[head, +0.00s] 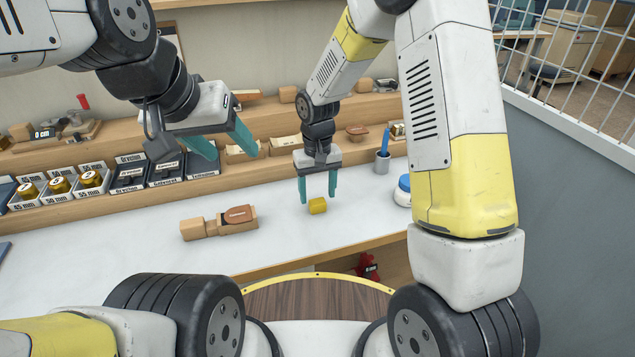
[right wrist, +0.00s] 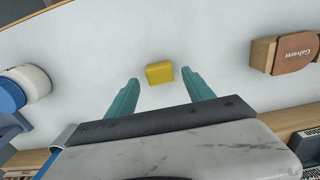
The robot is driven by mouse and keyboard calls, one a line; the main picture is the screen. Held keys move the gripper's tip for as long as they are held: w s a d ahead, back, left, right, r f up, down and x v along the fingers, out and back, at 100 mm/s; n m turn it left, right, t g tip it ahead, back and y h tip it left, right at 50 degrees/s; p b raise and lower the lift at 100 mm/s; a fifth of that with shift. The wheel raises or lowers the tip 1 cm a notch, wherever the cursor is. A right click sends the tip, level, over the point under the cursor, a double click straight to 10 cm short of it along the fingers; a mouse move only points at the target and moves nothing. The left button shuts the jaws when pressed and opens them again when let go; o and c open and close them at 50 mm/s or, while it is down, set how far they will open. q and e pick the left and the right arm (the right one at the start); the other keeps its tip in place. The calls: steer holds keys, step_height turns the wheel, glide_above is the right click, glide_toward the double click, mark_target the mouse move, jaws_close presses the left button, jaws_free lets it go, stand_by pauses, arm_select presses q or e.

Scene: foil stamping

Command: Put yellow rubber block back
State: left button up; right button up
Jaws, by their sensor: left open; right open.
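The yellow rubber block (head: 317,205) lies on the white worktop, right of the middle. It also shows in the right wrist view (right wrist: 160,72), just beyond the fingertips and between their lines. My right gripper (head: 318,200) is open with its teal fingers pointing down over the block; it also shows in the right wrist view (right wrist: 157,90). It does not hold the block. My left gripper (head: 228,150) is open and empty, raised over the shelf edge at the left, well away from the block.
A wooden holder with a brown leather piece (head: 238,215) lies left of the block. A blue-and-white jar (head: 403,190) and a pen cup (head: 382,162) stand to the right. Labelled boxes and tape rolls (head: 60,185) line the shelf step at left. The worktop around the block is clear.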

mark_target(318, 201)
steer(key=s+d+r+t, duration=0.1)
steer(key=s+d+r, duration=0.15)
steer(key=r, duration=0.45)
steer(key=s+d+r+m+t+y, duration=0.1)
steer(key=s+d+r, duration=0.15)
steer(key=r, duration=0.45)
steer(key=s+d+r, duration=0.2)
steer(key=d+r, duration=0.1)
steer(key=r, duration=0.3)
steer(key=s+d+r+m+t, duration=0.1)
steer(key=s+d+r+t, duration=0.1)
steer(key=s, duration=0.4)
steer(key=s+d+r+m+t+y, duration=0.1)
steer(key=s+d+r+t, duration=0.1)
steer(key=s+d+r, duration=0.2)
steer(key=s, duration=0.2)
steer(key=shift+s, duration=0.35)
